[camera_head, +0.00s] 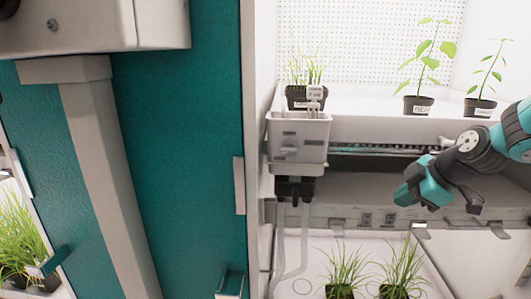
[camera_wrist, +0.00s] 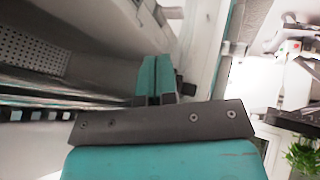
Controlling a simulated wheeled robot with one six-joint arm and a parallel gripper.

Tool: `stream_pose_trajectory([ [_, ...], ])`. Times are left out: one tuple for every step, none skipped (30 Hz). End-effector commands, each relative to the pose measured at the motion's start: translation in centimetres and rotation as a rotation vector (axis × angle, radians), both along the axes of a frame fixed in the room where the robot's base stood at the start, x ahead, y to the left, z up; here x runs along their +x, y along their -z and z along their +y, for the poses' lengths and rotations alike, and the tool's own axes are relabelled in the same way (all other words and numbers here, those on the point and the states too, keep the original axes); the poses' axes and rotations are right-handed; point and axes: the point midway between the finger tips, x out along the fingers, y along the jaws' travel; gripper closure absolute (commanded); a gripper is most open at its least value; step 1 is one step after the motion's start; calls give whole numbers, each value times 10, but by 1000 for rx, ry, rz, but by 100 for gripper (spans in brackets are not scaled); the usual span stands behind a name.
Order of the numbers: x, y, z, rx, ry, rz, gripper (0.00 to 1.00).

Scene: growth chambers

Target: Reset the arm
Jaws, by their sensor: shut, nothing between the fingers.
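My gripper (camera_wrist: 157,76) shows in the wrist view, its two teal fingers side by side and together, with nothing between them. In the head view my arm (camera_head: 475,146) reaches in from the right edge, bent, in front of the chamber shelf. Its teal and black end (camera_head: 432,183) hangs below the upper shelf's front edge, apart from the plants. The fingertips are hard to make out in that view.
Potted seedlings (camera_head: 418,104) and a grass pot (camera_head: 297,97) stand on the upper shelf. A grey box (camera_head: 298,138) with tubes hangs on its front at left. Grass pots (camera_head: 340,290) stand below. A teal panel (camera_head: 185,150) fills the left.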

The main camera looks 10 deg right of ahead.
Motion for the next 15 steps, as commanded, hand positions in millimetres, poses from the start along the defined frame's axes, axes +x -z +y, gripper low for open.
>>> stream_pose_trajectory([
  [-4,-5,17,19,-2,19,100],
  [-8,-7,29,38,2,42,100],
  [-15,-12,50,68,14,80,100],
  [-23,-15,67,91,25,115,100],
  [-33,-19,86,116,38,156,100],
  [-49,-24,111,147,60,217,100],
  [-63,-27,129,167,80,266,100],
  [-78,-30,146,184,104,315,100],
  [-99,-33,165,201,139,379,100],
  [-115,-35,177,209,168,426,100],
  [-130,-36,188,214,195,470,100],
  [-150,-38,200,217,232,522,100],
  [-164,-39,207,217,261,559,100],
  [-176,-39,212,216,287,590,100],
  [-191,-39,217,211,321,626,100],
])
